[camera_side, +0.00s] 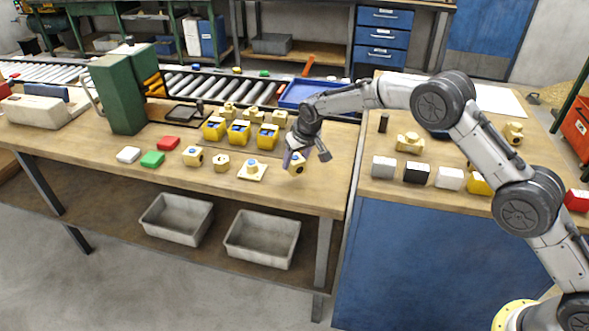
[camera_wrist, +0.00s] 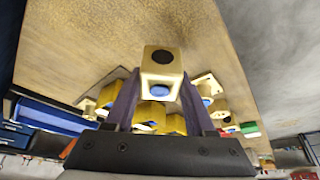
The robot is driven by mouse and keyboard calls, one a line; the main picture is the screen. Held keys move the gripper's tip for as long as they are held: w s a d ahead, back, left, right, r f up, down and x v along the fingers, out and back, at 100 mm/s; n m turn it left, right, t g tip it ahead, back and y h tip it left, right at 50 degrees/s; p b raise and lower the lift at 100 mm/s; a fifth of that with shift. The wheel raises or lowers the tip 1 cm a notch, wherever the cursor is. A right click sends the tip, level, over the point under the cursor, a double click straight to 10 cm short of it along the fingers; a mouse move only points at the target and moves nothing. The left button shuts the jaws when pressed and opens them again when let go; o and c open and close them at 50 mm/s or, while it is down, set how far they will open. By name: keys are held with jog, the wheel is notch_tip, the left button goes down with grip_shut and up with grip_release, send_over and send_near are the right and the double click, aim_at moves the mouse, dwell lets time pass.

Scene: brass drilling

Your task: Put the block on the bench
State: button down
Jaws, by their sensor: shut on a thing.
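A brass-coloured block (camera_side: 296,164) with a dark round hole and a blue round part is between the fingers of my gripper (camera_side: 298,158). In the wrist view the block (camera_wrist: 161,62) fills the space between the two purple fingers of my gripper (camera_wrist: 160,82), which are shut on it. The block is near the right end of the wooden bench (camera_side: 320,190). I cannot tell whether it touches the bench top or is just above it.
Similar brass pieces (camera_side: 252,170) stand left of my gripper. Yellow bins (camera_side: 240,134) are behind. Blocks (camera_side: 416,172) line the right-hand table. Bare bench top lies in front.

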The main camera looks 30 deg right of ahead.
aim_at(294, 170)
jog(key=shift+w+f, duration=0.2)
jog(key=shift+w, duration=0.1)
jog(key=shift+f, duration=1.35)
jog(key=shift+f, duration=0.15)
jog(key=shift+c, duration=1.2)
grip_release()
jog(key=shift+s+f, duration=0.15)
jog(key=shift+f, duration=0.05)
jog(key=v, duration=1.2)
jog(key=shift+r, duration=0.2)
jog(key=shift+r, duration=0.1)
